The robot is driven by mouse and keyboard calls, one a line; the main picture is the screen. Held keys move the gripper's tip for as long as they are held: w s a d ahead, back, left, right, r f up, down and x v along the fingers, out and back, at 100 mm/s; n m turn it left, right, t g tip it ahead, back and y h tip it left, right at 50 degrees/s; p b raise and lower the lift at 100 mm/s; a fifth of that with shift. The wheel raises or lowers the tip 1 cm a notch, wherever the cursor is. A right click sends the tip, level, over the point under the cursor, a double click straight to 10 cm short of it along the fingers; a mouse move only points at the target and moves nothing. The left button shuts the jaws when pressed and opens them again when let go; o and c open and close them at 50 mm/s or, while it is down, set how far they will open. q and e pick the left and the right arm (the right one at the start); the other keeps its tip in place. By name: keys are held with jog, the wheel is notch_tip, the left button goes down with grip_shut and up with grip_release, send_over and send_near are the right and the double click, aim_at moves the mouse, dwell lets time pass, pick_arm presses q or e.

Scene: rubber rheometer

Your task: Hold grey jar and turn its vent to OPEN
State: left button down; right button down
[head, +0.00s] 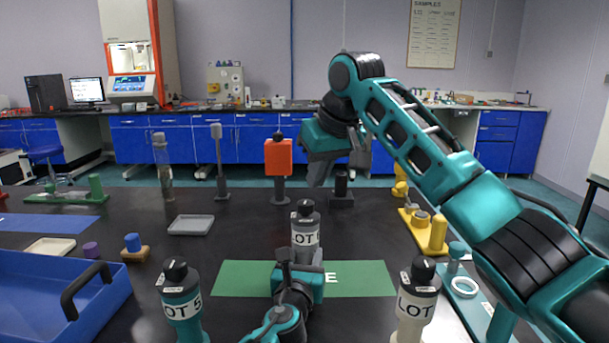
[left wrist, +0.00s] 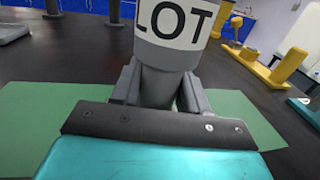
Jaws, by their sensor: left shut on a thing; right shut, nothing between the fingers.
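The grey jar (head: 305,224) stands upright over the green mat (head: 240,278), with a dark vent cap (head: 305,207) on top and a white LOT label facing me. In the left wrist view the jar (left wrist: 168,55) rises between the fingers, its top out of frame. My left gripper (head: 300,265) is shut on the jar's lower body, and its fingers also show in the left wrist view (left wrist: 160,92). My right gripper (head: 318,174) is shut and empty, pointing down above and behind the cap, apart from it. The vent's setting is too small to read.
A teal LOT 5 jar (head: 181,305) stands front left and a cream LOT jar (head: 414,305) front right. A blue crate (head: 50,300) fills the left edge. A grey tray (head: 190,225), an orange-headed stand (head: 278,157) and yellow fixtures (head: 437,234) stand farther back.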

pick_arm(q)
jog(key=shift+a+f, duration=0.15)
jog(key=shift+f, duration=0.05)
jog(key=c, duration=0.8)
grip_release()
jog(key=o, duration=0.3)
jog(key=shift+r, duration=0.1)
